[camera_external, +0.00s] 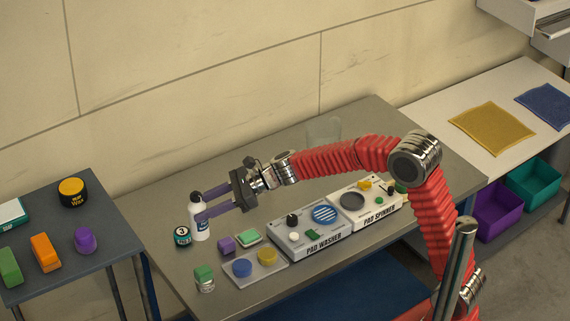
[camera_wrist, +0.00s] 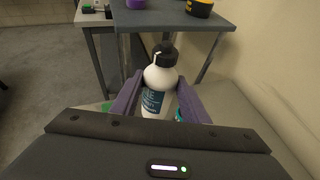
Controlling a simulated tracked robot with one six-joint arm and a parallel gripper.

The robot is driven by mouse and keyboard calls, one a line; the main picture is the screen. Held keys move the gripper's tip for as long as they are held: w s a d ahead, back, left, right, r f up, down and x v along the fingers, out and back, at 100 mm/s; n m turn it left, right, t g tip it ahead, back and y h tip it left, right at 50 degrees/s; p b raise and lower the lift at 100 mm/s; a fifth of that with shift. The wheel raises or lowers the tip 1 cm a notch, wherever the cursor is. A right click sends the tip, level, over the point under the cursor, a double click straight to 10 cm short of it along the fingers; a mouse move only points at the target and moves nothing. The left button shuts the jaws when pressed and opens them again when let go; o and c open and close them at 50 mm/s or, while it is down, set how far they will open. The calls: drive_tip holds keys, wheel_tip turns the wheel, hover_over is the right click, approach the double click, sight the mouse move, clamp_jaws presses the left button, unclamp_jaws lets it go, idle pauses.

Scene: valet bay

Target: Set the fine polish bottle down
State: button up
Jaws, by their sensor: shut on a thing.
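The fine polish bottle (camera_external: 201,222) is white with a black cap and a blue label. It is upright near the left end of the grey bench (camera_external: 166,198). My gripper (camera_external: 202,204) reaches it from the right, with its two purple fingers closed around the bottle's sides. In the wrist view the bottle (camera_wrist: 158,85) stands between the fingers (camera_wrist: 157,98), and its label is partly readable. I cannot tell whether its base touches the bench.
A small teal-and-black tin (camera_external: 183,237) stands just left of the bottle. A purple block (camera_external: 226,245), a green-topped jar (camera_external: 204,279) and a pad tray (camera_external: 240,279) lie in front. The pad washer (camera_external: 310,233) is to the right. A dark side table (camera_external: 115,235) stands left.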

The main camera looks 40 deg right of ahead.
sight(207, 233)
drive_tip(key=shift+f, duration=3.1)
drive_tip(key=shift+f, duration=1.85)
drive_tip(key=o, duration=1.3)
drive_tip(key=shift+f, duration=0.15)
